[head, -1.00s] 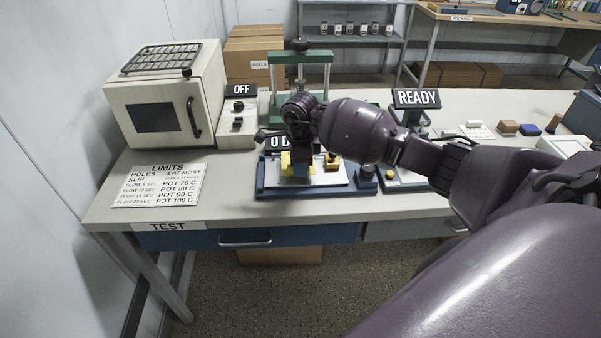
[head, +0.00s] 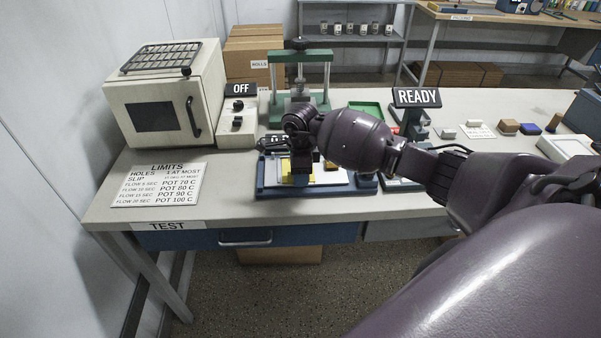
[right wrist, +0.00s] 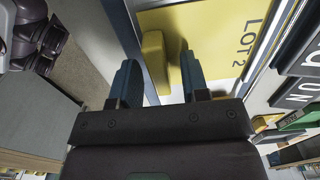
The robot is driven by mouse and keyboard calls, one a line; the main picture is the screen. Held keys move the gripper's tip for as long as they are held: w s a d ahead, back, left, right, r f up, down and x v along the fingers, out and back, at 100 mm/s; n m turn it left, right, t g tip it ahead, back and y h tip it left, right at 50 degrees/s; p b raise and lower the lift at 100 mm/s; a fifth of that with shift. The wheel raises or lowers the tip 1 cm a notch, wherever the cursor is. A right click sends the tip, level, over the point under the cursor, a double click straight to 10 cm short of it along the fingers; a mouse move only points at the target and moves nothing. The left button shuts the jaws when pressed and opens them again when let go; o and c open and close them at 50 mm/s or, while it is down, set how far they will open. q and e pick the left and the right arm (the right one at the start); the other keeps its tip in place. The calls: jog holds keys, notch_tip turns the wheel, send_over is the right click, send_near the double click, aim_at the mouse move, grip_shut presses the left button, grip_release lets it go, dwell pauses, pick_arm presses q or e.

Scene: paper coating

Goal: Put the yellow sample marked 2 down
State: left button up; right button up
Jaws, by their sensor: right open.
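The yellow sample (right wrist: 220,35), printed "LOT 2", lies flat on a pale surface in the right wrist view. In the head view the yellow sample (head: 288,178) shows on the white plate of a blue-framed device (head: 268,191), partly hidden by my gripper. A raised yellow block (right wrist: 155,62) stands at the sample's edge, between my fingers. My right gripper (right wrist: 160,80) is open around this block, with a gap beside it. In the head view my right gripper (head: 302,172) points down over the device. My left gripper is not in view.
A green press (head: 300,75) stands behind the device. A cream oven (head: 165,95) and a control box marked OFF (head: 238,118) stand to the left. A READY sign (head: 417,96) stands to the right. The limits card (head: 160,184) lies at the left.

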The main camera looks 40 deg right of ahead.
jog(key=shift+r, duration=0.1)
notch_tip(320, 180, up, 12)
jog(key=s+a+f+m+t+y, duration=0.3)
jog(key=s+a+m+t+y, duration=0.15)
jog(key=a+m+y, duration=0.45)
jog(key=s+a+f+m+t+y, duration=0.35)
jog(key=s+a+y, duration=0.35)
jog(key=a, duration=0.5)
jog(key=s+d+f+m+t+h, duration=0.1)
jog(key=s+d+f+m+h, duration=0.5)
jog(key=m, duration=1.1)
jog(key=s+d+f+m+t+h, duration=0.2)
jog(key=s+d+f+m+h, duration=0.4)
jog(key=m, duration=1.1)
notch_tip(320, 180, down, 6)
jog(key=s+h, duration=0.2)
jog(key=h, duration=0.2)
jog(key=shift+s+d+r, duration=0.15)
jog(key=shift+s+r, duration=0.1)
jog(key=shift+s, duration=0.05)
